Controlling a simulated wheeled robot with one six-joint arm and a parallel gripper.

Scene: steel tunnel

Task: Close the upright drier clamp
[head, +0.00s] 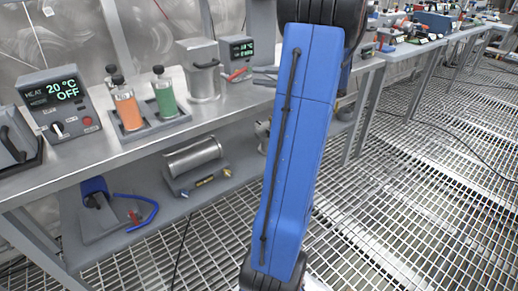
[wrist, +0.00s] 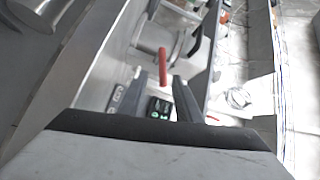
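The clamp's red lever (wrist: 163,65) appears in the wrist view, just beyond and between my two fingertips. It also shows in the head view as a small red handle (head: 239,73) beside a grey metal vessel (head: 203,75) with a black handle, which I take to be the upright drier. The vessel shows in the wrist view too (wrist: 154,38). My gripper (wrist: 160,78) is open, its dark fingers apart with nothing clearly between them. I cannot tell how far the lever is from the fingertips.
A small display unit (head: 237,50) stands behind the red lever, and a heater control box (head: 60,103) at the left. Orange (head: 127,107) and green (head: 165,97) columns stand between. A horizontal cylinder (head: 193,156) lies on the lower shelf.

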